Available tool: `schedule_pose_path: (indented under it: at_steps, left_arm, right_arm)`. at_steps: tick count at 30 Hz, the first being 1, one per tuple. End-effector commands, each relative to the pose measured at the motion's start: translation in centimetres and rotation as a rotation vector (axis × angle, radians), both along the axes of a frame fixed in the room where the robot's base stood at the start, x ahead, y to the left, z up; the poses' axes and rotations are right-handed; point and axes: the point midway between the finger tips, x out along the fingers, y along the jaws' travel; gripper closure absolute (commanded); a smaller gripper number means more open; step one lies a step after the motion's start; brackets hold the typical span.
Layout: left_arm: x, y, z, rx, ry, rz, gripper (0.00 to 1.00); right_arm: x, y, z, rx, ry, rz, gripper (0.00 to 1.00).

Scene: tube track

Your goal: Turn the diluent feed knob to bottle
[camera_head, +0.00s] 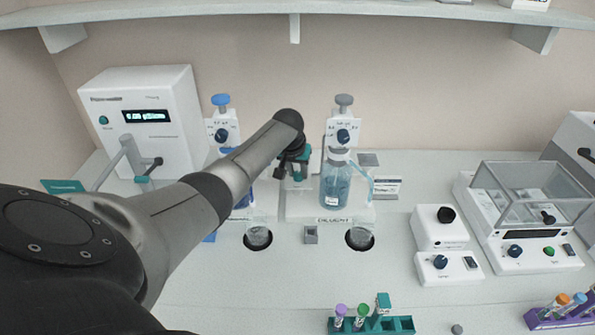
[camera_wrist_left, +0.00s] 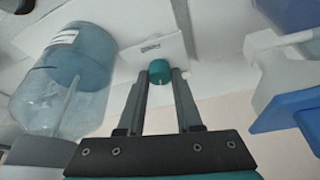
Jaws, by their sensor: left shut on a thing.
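A teal knob (camera_wrist_left: 161,71) sits between the fingertips of my left gripper (camera_wrist_left: 160,82) in the left wrist view. The gripper is shut on it; I cannot read its setting. In the head view my left gripper (camera_head: 295,170) points down beside the diluent bottle (camera_head: 336,188), and my arm hides most of the grip. This clear bottle holds blue liquid and has a grey-topped dispenser (camera_head: 343,130). It also shows in the left wrist view (camera_wrist_left: 68,80). The DILUENT label (camera_head: 333,220) is on the front of its white base. My right gripper is not in view.
A second dispenser with a blue top (camera_head: 222,128) stands left of my gripper, partly behind my arm. Two glass beakers (camera_head: 258,236) (camera_head: 360,238) sit in holes in front. A balance (camera_head: 530,215) and a tube rack (camera_head: 371,325) stand to the right and front.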

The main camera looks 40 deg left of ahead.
Motion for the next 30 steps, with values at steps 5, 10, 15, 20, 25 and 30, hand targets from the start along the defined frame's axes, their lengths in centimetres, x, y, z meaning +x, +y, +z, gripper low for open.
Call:
schedule_pose_path:
  at_steps: [5, 10, 15, 20, 25, 30]
  left_arm:
    - [0.0, 0.0, 0.0, 0.000, 0.001, 0.000, 1.00]
    - [0.0, 0.0, 0.0, -0.001, 0.001, 0.003, 1.00]
    - [0.0, -0.1, 0.1, -0.002, 0.001, 0.036, 1.00]
    - [0.0, -0.2, 0.2, -0.004, 0.003, 0.117, 1.00]
    - [0.1, -0.3, 0.2, -0.004, 0.001, 0.236, 1.00]
    - [0.2, -0.3, 0.1, -0.003, 0.002, 0.352, 1.00]
  right_arm:
    - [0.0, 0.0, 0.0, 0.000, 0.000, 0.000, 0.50]
    - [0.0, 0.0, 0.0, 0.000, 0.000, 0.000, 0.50]
    - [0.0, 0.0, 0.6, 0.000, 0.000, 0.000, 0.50]
    - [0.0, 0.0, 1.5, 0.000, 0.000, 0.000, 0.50]
    - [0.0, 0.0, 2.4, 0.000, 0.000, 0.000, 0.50]
    - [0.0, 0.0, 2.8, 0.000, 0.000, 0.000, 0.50]
